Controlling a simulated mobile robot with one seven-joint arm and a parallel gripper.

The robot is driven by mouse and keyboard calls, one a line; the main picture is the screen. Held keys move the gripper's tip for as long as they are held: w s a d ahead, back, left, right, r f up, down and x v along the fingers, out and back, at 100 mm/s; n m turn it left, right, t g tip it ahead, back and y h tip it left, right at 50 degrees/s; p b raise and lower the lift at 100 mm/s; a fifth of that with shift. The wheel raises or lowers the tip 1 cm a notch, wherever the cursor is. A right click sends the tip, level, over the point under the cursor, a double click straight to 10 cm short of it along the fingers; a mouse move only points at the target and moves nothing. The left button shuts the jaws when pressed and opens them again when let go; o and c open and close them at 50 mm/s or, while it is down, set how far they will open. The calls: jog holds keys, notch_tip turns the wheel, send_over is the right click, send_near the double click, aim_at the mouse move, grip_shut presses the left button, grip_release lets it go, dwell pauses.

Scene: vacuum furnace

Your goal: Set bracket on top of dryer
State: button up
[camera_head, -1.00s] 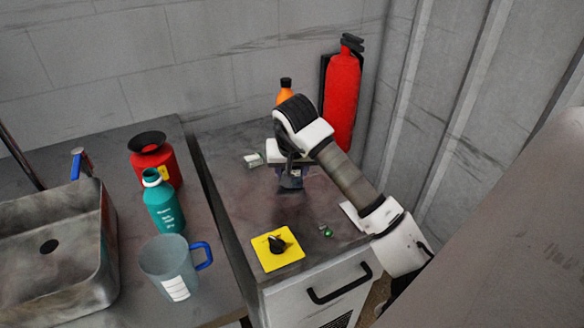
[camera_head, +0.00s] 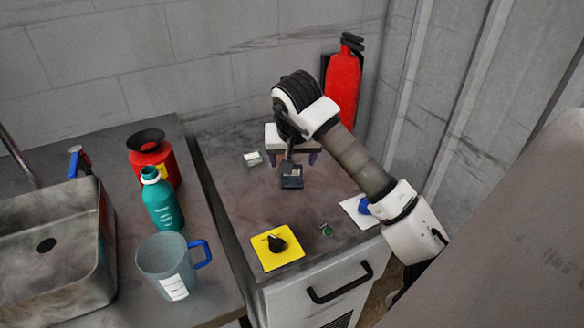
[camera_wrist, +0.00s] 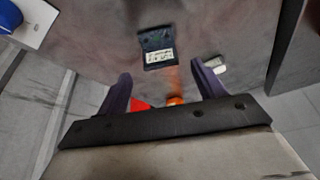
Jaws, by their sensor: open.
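A small dark blue-black piece with a pale label (camera_head: 291,183), which I take to be the bracket, lies on the stained top of the grey cabinet (camera_head: 225,170). I take this cabinet, with a black front handle, to be the dryer. In the wrist view the dark piece (camera_wrist: 157,40) lies beyond my fingertips, apart from them. My gripper (camera_head: 292,160) is open and empty, above and behind the piece in the head view. Both fingers of my gripper (camera_wrist: 163,88) show in the wrist view with nothing held between them.
A yellow plate with a black knob (camera_head: 277,246), a small green item (camera_head: 327,230), a small pale block (camera_head: 252,159) and a blue item (camera_head: 364,206) are on the cabinet top. A red extinguisher (camera_head: 343,85) stands behind. A jug (camera_head: 165,262) and bottles stand left.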

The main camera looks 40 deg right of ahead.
jog(key=v, duration=0.7)
jog(key=shift+r+b, duration=0.25)
jog(key=shift+b, duration=0.2)
jog(key=shift+f, duration=0.1)
